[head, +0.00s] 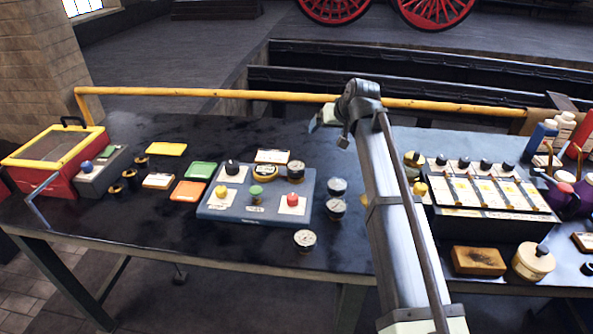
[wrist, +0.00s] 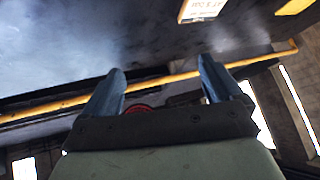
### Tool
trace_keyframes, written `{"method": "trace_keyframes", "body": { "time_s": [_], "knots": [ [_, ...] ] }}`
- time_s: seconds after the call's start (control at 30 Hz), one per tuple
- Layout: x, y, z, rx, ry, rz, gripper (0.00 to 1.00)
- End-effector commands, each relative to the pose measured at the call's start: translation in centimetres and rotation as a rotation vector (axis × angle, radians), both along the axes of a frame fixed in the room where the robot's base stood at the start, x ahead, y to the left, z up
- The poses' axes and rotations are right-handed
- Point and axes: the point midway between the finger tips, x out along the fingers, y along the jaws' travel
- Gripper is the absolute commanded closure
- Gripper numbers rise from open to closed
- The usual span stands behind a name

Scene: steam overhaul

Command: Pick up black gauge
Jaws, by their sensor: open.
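Several round gauges with dark rims and pale dials stand on the dark table. One gauge (head: 296,168) is at the back right corner of the blue-grey board, two more (head: 337,187) (head: 335,208) stand right of the board, and another (head: 305,241) is near the front edge. I cannot tell which one is meant by the black gauge. My gripper (head: 329,130) is raised, beyond and above these gauges, near the yellow rail. In the wrist view my gripper (wrist: 161,66) has its fingers apart with nothing between them. No gauge shows there.
The blue-grey board (head: 240,213) carries several coloured knobs. A red and yellow box (head: 50,160) is at the left. A dark panel (head: 490,222) with knobs and bottles (head: 542,137) stand at the right. The yellow rail (head: 200,92) runs along the back. Bare table lies at the front left.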

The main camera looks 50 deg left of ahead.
Motion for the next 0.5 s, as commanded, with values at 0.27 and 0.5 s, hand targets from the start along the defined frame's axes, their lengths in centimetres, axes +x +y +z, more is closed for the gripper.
{"method": "trace_keyframes", "body": {
  "time_s": [0.27, 0.5],
  "knots": [
    [-8.4, -0.1, -0.7, -0.284, -0.05, 0.197, 0.07],
    [-9.7, 0.0, -1.8, -0.341, -0.056, 0.231, 0.07]
  ]
}}
